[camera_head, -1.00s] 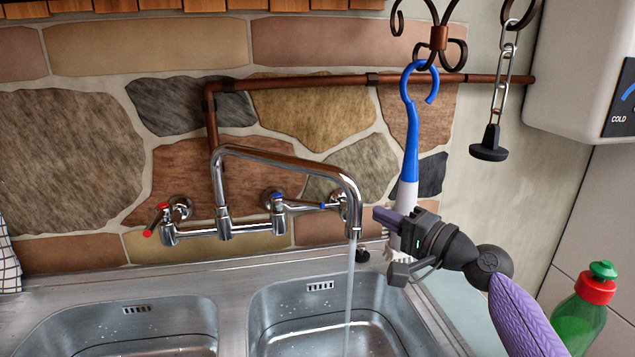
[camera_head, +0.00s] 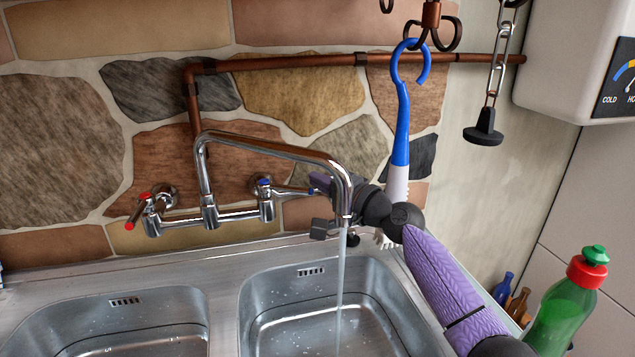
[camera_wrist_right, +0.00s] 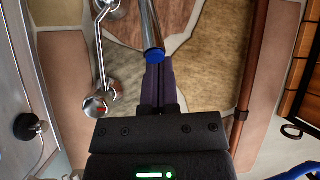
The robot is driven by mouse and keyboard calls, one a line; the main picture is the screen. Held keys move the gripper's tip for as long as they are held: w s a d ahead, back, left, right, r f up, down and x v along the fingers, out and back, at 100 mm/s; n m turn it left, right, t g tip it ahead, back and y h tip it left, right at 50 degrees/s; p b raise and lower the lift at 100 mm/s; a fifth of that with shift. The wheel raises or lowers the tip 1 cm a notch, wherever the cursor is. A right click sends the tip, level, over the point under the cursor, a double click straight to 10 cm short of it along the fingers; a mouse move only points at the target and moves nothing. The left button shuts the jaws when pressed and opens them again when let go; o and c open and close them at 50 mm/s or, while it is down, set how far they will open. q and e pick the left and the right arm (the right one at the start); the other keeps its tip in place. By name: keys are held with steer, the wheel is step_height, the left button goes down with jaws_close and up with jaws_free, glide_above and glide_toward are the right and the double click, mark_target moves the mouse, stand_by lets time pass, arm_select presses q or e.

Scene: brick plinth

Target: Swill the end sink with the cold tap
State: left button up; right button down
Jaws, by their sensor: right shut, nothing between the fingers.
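The chrome mixer tap (camera_head: 277,146) is fixed to the stone wall, its spout over the right-hand sink (camera_head: 320,325). A stream of water (camera_head: 340,270) falls from the spout into this sink. The cold tap (camera_head: 264,186) has a blue mark and a lever pointing right, with a blue tip (camera_wrist_right: 154,54). The red-marked hot tap (camera_head: 145,203) is at the left. My right gripper (camera_head: 322,184) is shut and empty behind the spout, partly hidden by it. Its purple fingers (camera_wrist_right: 160,72) are at the lever's blue tip; contact is unclear. My left gripper is out of view.
A blue-and-white brush (camera_head: 401,130) hangs from a hook just behind my right arm. A plug on a chain (camera_head: 485,130) hangs further right. A green bottle (camera_head: 562,318) stands at the lower right. The left sink (camera_head: 120,325) is clear of objects.

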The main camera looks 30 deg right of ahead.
mark_target(304, 190)
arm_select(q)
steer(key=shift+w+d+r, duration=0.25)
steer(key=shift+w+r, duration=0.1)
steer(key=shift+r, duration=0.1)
arm_select(e)
steer(key=shift+s+a+f, duration=0.15)
steer(key=shift+s+a, duration=0.35)
steer(key=shift+a, duration=0.1)
arm_select(q)
steer(key=shift+p, duration=0.3)
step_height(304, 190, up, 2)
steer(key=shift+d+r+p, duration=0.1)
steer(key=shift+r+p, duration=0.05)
steer(key=shift+p, duration=0.95)
arm_select(e)
steer(key=shift+s+a, duration=0.8)
steer(key=shift+a, duration=0.25)
